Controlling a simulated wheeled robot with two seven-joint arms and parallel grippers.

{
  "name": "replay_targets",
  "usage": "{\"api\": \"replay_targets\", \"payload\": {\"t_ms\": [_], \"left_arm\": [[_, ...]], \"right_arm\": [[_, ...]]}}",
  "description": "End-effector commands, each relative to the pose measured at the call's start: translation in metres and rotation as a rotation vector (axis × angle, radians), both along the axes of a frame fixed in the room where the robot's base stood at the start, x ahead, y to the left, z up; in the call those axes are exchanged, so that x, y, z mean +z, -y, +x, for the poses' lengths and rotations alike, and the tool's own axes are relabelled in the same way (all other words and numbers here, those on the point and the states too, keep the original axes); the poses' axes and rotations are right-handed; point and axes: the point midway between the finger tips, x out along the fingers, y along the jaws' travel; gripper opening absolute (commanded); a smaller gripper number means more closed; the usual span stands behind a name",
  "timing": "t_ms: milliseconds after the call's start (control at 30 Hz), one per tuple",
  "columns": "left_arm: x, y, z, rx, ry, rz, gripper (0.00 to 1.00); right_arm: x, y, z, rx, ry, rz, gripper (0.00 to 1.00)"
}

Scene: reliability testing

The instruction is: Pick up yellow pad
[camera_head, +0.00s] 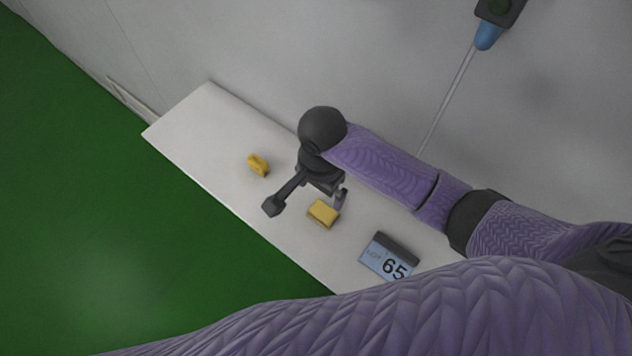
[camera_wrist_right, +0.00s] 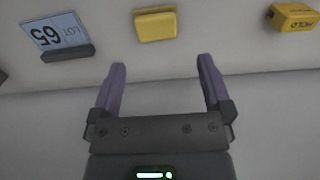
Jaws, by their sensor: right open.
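A plain yellow pad (camera_head: 322,213) lies on the white shelf (camera_head: 205,110), just beyond my right gripper's fingers. In the right wrist view the yellow pad (camera_wrist_right: 156,25) is ahead of the gap between the fingers and apart from them. My right gripper (camera_head: 325,193) is above the shelf, partly hidden by its own wrist in the head view. In the wrist view the right gripper (camera_wrist_right: 162,68) is open, with nothing between its fingers. My left gripper is not in view.
A second yellow object (camera_head: 258,165) with dark lettering lies farther left on the shelf. A blue sign reading 65 (camera_head: 388,260) with a dark bar is to the right of the pad. A grey wall (camera_head: 260,45) stands behind the shelf; green floor (camera_head: 80,210) lies in front.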

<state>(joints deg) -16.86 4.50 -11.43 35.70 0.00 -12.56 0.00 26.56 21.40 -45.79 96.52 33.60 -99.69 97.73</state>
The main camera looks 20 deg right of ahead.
Motion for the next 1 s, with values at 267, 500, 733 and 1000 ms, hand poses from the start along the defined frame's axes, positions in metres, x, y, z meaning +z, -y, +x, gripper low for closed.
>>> {"api": "replay_targets", "payload": {"t_ms": [267, 500, 733, 1000], "left_arm": [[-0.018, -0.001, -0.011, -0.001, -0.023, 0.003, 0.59], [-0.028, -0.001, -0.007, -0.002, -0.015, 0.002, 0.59], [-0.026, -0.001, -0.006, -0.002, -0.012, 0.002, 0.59], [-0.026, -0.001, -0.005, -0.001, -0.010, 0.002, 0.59]], "right_arm": [[-0.054, 0.002, 0.001, 0.001, -0.003, -0.003, 1.00], [-0.087, 0.002, 0.003, 0.002, 0.000, -0.001, 1.00], [-0.086, 0.002, 0.003, 0.002, 0.001, -0.001, 0.92], [-0.086, 0.002, 0.003, 0.002, 0.001, -0.001, 0.34]]}}
